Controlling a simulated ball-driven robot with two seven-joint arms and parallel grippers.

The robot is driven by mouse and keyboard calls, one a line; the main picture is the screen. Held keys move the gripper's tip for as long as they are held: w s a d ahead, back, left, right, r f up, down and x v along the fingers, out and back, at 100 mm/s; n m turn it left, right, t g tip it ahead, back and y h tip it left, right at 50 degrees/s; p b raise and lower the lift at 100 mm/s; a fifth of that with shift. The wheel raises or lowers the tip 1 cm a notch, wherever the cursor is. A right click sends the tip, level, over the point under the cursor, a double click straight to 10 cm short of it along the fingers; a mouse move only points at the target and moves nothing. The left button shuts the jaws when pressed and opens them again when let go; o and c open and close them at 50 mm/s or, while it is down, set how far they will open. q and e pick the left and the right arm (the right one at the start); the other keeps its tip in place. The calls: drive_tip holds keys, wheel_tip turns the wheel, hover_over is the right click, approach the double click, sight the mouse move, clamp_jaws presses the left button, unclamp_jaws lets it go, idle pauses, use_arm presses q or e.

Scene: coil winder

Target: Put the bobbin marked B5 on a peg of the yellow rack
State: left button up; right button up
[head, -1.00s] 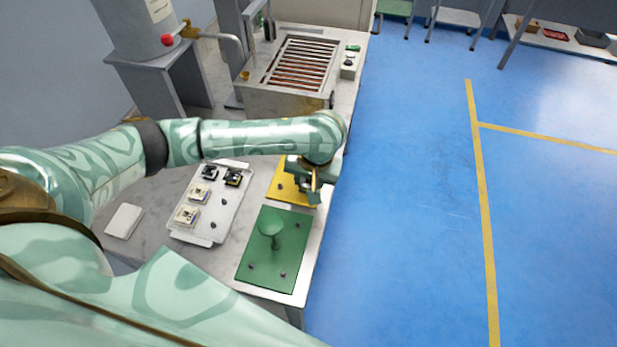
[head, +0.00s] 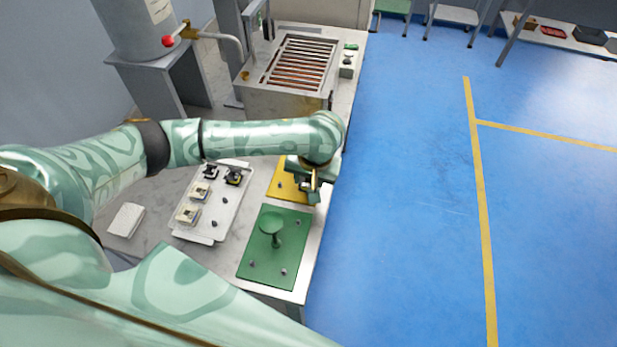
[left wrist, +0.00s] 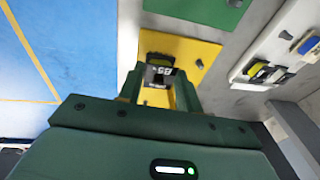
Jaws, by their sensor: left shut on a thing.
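My left gripper (head: 311,188) is shut on the bobbin marked B5 (left wrist: 160,73), a dark spool whose label shows between the fingers in the left wrist view. The gripper hangs over the right part of the yellow rack (head: 281,182). The rack also shows in the left wrist view (left wrist: 208,52), with one dark peg (left wrist: 199,63) bare beside the bobbin. The gripper hides much of the rack in the head view. I cannot tell whether the bobbin touches a peg. My right gripper is not in view.
A green plate (head: 258,262) with pegs and a green spool-like stand is in front of the yellow rack. A white tray (head: 231,208) with several bobbins lies to its left. A slatted metal box (head: 287,98) stands behind.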

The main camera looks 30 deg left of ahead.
use_arm(q)
drive_tip(key=shift+f, duration=0.25)
drive_tip(key=shift+f, duration=0.75)
drive_tip(key=o, duration=1.2)
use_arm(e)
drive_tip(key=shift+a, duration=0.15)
use_arm(q)
drive_tip(key=p+v, duration=1)
drive_tip(key=v, duration=0.6)
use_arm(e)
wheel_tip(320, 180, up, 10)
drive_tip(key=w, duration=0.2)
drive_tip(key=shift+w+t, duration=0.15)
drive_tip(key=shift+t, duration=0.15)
use_arm(q)
drive_tip(key=shift+d, duration=0.1)
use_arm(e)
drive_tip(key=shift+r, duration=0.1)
